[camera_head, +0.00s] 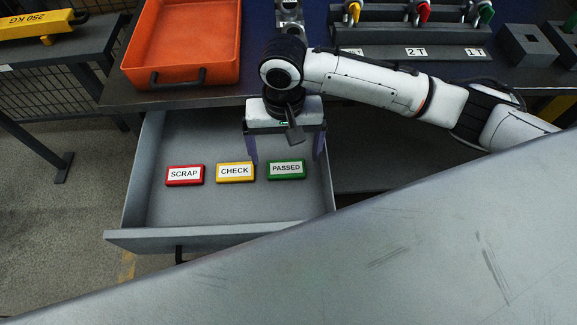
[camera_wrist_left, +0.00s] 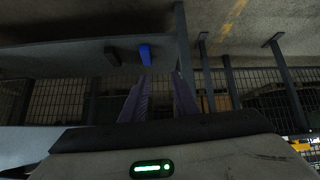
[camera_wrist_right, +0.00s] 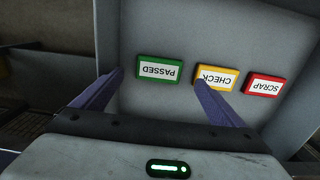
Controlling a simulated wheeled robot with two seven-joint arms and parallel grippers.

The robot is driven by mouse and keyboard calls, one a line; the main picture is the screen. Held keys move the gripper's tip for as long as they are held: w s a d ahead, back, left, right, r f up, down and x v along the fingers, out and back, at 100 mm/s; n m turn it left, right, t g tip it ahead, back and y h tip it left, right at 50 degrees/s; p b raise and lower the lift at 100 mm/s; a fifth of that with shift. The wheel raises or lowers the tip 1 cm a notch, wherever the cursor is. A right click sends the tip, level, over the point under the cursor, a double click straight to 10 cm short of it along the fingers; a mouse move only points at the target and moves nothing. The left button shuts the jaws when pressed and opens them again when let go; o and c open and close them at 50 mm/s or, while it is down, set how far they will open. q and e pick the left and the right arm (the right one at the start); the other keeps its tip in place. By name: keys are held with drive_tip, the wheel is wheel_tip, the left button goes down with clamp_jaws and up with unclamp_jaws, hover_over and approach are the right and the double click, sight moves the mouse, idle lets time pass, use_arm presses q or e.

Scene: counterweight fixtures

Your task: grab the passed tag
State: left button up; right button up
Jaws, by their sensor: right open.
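The passed tag (camera_head: 286,170) is a green block with a white label, lying in the open grey drawer (camera_head: 220,237). It also shows in the right wrist view (camera_wrist_right: 160,70). My right gripper (camera_head: 284,156) is open and empty above the back of the drawer, pointing down, its fingers to either side of the passed tag's line. In the right wrist view the tag lies beyond the fingertips, nearer the left finger, untouched. My left gripper (camera_wrist_left: 159,76) shows only in its own wrist view, its fingers apart with nothing between them.
The yellow check tag (camera_head: 235,172) and red scrap tag (camera_head: 185,175) lie left of the passed tag. An orange tray (camera_head: 180,78) stands on the table behind. A rack (camera_head: 410,37) with coloured hooks stands at the back right. A large grey surface (camera_head: 400,260) fills the front right.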

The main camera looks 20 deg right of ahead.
sight(287, 168)
drive_tip(key=shift+d+f, duration=0.15)
drive_tip(key=shift+f, duration=2.65)
drive_tip(key=c, duration=1.1)
